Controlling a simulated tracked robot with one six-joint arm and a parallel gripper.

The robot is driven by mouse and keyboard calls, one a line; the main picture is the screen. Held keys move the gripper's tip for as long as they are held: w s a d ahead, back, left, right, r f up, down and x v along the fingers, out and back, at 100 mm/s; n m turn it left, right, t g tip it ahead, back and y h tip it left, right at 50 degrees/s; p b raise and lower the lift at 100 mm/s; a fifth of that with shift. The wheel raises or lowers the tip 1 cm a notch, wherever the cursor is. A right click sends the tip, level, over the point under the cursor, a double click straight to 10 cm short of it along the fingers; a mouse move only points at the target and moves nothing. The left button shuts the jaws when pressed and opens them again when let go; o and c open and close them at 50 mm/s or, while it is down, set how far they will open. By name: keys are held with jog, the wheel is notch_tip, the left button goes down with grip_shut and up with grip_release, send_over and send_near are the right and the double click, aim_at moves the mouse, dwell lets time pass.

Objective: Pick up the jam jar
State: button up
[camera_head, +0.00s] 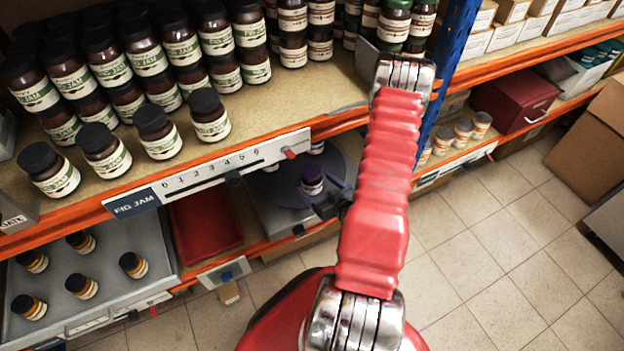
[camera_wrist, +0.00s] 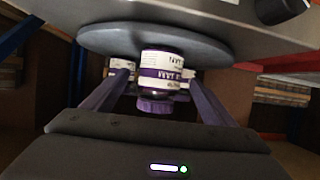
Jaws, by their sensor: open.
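A jam jar (camera_head: 312,178) with a purple lid and a white label stands on a round grey turntable (camera_head: 345,170) on the lower shelf. In the wrist view, which shows it upside down, the jar (camera_wrist: 162,72) is in the middle, between the two fingers of my gripper (camera_wrist: 157,85). The gripper is open, with a finger on either side of the jar; I cannot tell whether either touches it. In the head view my gripper (camera_head: 330,203) is small and dark beside the jar, partly hidden by my red arm.
Further jars (camera_wrist: 121,66) stand behind on the turntable (camera_wrist: 100,40). The upper shelf edge (camera_head: 240,160) runs above, crowded with fig jam jars (camera_head: 103,150). A red box (camera_head: 205,228) lies left of the turntable, and a blue upright (camera_head: 445,75) stands right.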

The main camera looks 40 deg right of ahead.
aim_at(312, 170)
jog(key=x, duration=0.4)
jog(key=shift+w+f, duration=0.1)
jog(key=shift+w, duration=0.05)
dwell(0.4)
jog(key=shift+d, duration=0.1)
jog(key=c, duration=1.8)
jog(key=shift+c, duration=0.2)
jog(key=shift+r, duration=5.1)
